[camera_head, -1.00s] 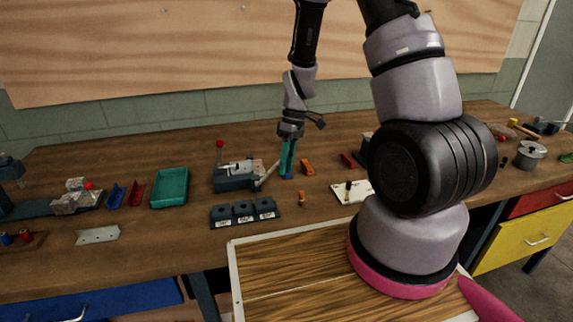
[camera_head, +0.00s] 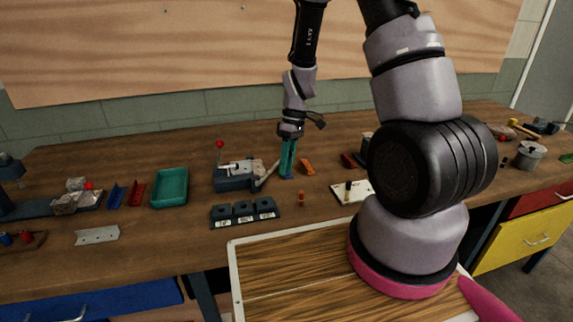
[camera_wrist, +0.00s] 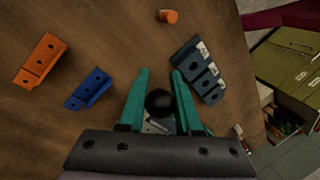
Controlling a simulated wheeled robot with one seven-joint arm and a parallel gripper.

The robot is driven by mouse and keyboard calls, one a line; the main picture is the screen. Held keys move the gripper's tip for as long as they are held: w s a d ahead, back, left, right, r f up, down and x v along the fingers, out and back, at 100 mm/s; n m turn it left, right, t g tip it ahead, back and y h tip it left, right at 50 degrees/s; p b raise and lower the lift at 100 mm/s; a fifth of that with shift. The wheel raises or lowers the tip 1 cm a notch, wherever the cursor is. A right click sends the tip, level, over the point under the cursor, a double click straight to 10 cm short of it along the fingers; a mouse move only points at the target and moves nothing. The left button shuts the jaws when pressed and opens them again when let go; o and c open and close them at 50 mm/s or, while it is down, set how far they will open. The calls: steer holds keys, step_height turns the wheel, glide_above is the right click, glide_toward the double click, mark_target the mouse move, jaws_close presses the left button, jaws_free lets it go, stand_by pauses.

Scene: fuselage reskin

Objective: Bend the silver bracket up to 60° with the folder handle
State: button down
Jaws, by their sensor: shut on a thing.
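The folder (camera_head: 232,182) is a dark grey bench tool with a red ball knob (camera_head: 220,144) standing up at its left. A pale silver piece (camera_head: 237,167) lies on its top; it is probably the bracket, but its bend angle is too small to read. The folder handle (camera_head: 267,175) reaches right from the folder to my gripper (camera_head: 287,174). In the wrist view the teal fingers of my gripper (camera_wrist: 159,88) are shut around the handle's black ball knob (camera_wrist: 159,102). Most of the folder is hidden there behind the knob and gripper.
A small orange cylinder (camera_head: 301,199) stands nearby. A silver plate with holes (camera_head: 97,235) lies front left.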

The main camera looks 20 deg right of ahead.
steer(key=shift+r, duration=0.1)
stand_by(0.4)
steer(key=a+r+m+h, duration=0.1)
steer(key=a+r+h, duration=0.3)
steer(key=a+h, duration=0.6)
steer(key=shift+a+r+h, duration=0.15)
steer(key=shift+h, duration=0.15)
stand_by(0.4)
steer(key=shift+a, duration=0.1)
steer(key=c, duration=0.6)
jaws_free()
steer(key=v, duration=1)
steer(key=shift+w+a+r, duration=0.15)
steer(key=shift+a+r, duration=0.05)
steer(key=shift+r, duration=0.1)
